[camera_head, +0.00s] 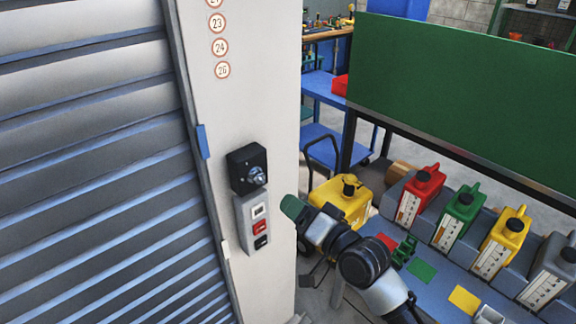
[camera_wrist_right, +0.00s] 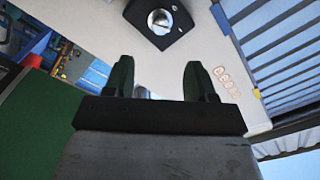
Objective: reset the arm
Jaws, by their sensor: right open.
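My right arm comes in from the lower right in the head view. Its gripper (camera_head: 293,208) is a dark green tip just below and right of the key switch on the white pillar. In the right wrist view the two dark green fingers (camera_wrist_right: 153,80) stand apart with nothing between them. They point toward the pillar face, with the black key switch box (camera_wrist_right: 161,20) beyond them. The key switch (camera_head: 248,168) also shows in the head view, clear of the gripper. My left gripper is not in view.
A button panel (camera_head: 259,222) sits below the switch, beside a roller shutter (camera_head: 95,170). A yellow fuel can (camera_head: 343,197) stands behind my arm. Red (camera_head: 421,195), green (camera_head: 459,216), yellow (camera_head: 502,242) and grey (camera_head: 550,272) cans line the bench at right. A green board (camera_head: 460,90) stands behind.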

